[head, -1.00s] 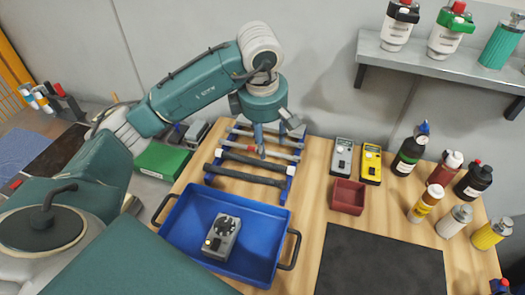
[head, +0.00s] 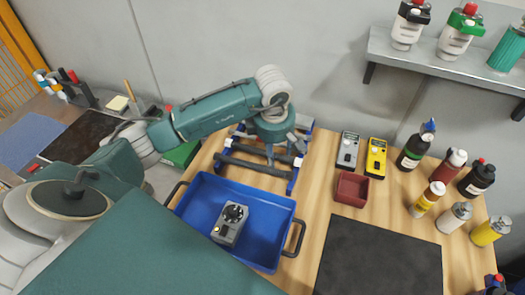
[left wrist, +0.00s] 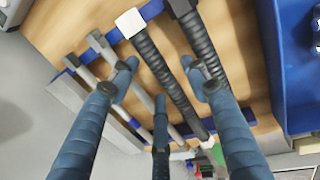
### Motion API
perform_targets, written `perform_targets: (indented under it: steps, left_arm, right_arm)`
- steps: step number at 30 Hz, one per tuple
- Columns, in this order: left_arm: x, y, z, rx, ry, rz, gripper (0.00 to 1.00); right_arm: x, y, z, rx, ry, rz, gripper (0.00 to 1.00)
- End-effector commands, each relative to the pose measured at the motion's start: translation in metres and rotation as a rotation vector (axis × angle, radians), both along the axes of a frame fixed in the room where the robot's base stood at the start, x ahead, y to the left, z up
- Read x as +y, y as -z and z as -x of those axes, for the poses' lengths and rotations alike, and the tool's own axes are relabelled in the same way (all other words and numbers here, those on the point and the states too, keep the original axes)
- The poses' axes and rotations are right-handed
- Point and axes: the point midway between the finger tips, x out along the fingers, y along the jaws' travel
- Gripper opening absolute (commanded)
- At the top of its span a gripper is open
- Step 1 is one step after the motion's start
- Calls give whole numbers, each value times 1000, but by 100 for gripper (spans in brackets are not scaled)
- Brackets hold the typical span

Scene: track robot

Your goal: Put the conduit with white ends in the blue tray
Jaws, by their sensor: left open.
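The conduit with white ends (left wrist: 163,68) is a dark ribbed tube lying across the rack in the left wrist view. My left gripper (left wrist: 163,76) is open, with its fingers spread on either side of this conduit and nothing held. In the head view my left gripper (head: 270,150) is over the rack (head: 293,180) and hides part of its rods. Whether the fingers touch the conduit I cannot tell. The blue tray (head: 262,200) is in front of the rack; its edge also shows in the left wrist view (left wrist: 288,85). My right gripper is not in view.
A grey device with a dial (head: 230,222) lies in the tray. A black-ended conduit (left wrist: 205,45) and grey pipes (left wrist: 105,50) lie beside the white-ended one. A red bin (head: 351,189), two meters (head: 375,157) and several bottles stand to the right. A dark mat (head: 380,260) is clear.

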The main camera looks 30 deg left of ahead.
Motion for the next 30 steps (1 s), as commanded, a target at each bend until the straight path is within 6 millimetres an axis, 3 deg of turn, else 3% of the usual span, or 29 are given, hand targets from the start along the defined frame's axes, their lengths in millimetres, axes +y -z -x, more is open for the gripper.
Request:
perform_targets:
  steps: [1, 8, 17, 23, 26, 30]
  left_arm:
    - [0, 0, 0, 0, 0, 0, 45]
    - [0, 0, 0, 0, 0, 0, 0]
    - [0, -2, 0, -1, 0, 0, 0]
    - [0, -14, -2, -5, 0, 0, 0]
    - [0, -29, -2, -7, 1, -1, 0]
    - [1, -66, -3, -11, -1, -1, 0]
  right_arm:
    - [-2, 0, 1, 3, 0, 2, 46]
    - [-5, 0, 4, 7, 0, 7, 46]
    - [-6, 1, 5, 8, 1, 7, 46]
    - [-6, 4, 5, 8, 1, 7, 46]
    - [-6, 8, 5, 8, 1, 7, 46]
    - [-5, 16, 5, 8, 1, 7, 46]
